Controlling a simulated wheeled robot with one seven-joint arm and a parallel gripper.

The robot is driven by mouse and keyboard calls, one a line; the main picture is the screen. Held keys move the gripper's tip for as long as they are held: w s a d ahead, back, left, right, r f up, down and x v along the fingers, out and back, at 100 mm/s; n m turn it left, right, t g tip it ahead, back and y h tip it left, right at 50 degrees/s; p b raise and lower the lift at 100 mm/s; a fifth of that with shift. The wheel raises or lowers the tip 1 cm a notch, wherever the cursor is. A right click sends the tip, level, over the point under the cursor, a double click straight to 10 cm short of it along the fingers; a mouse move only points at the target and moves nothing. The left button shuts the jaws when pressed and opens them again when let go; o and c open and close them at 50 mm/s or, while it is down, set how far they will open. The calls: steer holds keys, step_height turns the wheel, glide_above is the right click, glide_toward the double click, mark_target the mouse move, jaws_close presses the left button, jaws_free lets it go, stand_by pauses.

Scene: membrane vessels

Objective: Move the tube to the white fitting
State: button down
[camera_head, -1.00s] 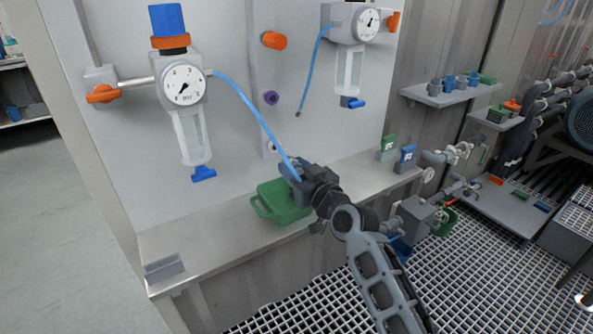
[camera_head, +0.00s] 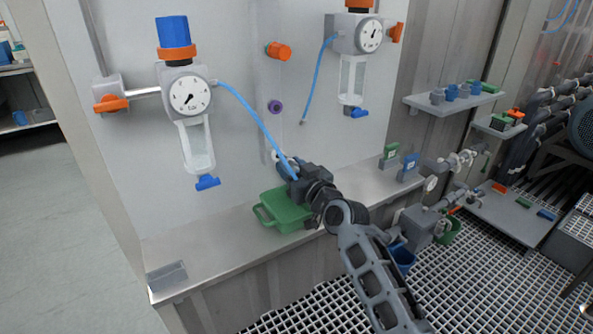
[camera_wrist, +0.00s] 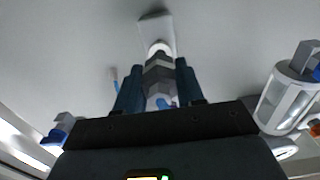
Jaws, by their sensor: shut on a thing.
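A blue tube (camera_head: 252,115) runs from the left pressure gauge unit down to my gripper (camera_head: 287,167). In the wrist view, my gripper (camera_wrist: 158,82) is shut on the tube's grey end connector (camera_wrist: 160,75), with a bit of blue tube (camera_wrist: 166,103) showing below it. A white fitting (camera_wrist: 158,47) on the wall panel lies straight ahead of the connector and nearly in line with it. I cannot tell whether the two touch. In the head view the fitting (camera_head: 275,155) is mostly hidden behind my gripper.
A green tray (camera_head: 284,212) sits on the bench ledge (camera_head: 215,236) below my gripper. The left gauge unit (camera_head: 189,97) and right gauge unit (camera_head: 370,37) hang on the panel. A second blue tube (camera_head: 314,82) hangs from the right one. A purple port (camera_head: 275,107) is above.

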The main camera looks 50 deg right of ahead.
mark_target(286, 162)
steer(key=shift+x, duration=1.05)
steer(key=shift+b, duration=0.55)
stand_by(1.6)
steer(key=shift+w+d, duration=0.15)
steer(key=shift+w, duration=0.35)
stand_by(0.4)
steer(key=c, duration=0.6)
jaws_free()
steer(key=shift+s, duration=0.1)
steer(key=b+v, duration=0.1)
steer(key=v, duration=0.6)
steer(key=shift+s, duration=0.35)
